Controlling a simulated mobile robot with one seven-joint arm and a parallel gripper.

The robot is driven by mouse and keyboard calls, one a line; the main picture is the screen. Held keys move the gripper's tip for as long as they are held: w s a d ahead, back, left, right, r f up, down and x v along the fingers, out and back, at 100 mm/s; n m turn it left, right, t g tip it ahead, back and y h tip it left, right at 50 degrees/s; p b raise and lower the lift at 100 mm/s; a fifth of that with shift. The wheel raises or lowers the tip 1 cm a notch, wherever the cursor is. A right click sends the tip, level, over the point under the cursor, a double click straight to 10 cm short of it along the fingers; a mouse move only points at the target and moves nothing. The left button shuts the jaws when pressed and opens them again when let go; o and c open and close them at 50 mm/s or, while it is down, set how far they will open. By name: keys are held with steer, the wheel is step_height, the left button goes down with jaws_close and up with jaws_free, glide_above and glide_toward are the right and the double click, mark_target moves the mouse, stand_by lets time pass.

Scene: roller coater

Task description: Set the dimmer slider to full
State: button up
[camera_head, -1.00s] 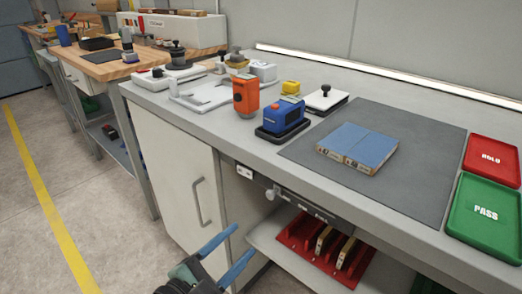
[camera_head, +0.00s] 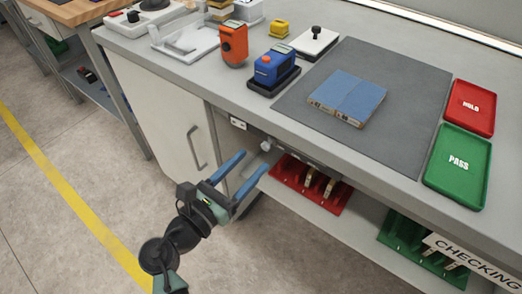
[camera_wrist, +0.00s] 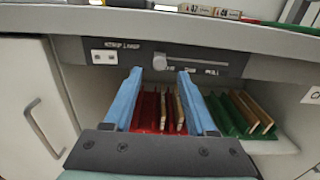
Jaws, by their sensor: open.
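The dimmer slider's pale knob (camera_wrist: 159,61) sits at the left end of its slot in the dark panel (camera_wrist: 205,62) under the bench top. The slot runs right towards a label reading "FULL". In the head view the knob (camera_head: 266,144) shows at the bench's front edge. My gripper (camera_wrist: 159,73) has two blue fingers, apart and empty. In the wrist view the knob appears between and just beyond the fingertips. In the head view my gripper (camera_head: 255,160) is in front of and below the panel; contact with the knob is not visible.
A socket plate (camera_wrist: 104,57) is left of the slider. A cabinet door with a handle (camera_head: 197,147) is at left. Below are a red rack (camera_head: 310,185) and a green rack (camera_head: 420,250) on a shelf. The bench top overhangs the panel.

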mark_target(264, 148)
steer(key=x, duration=0.5)
steer(key=shift+b, duration=0.3)
jaws_close()
stand_by(1.1)
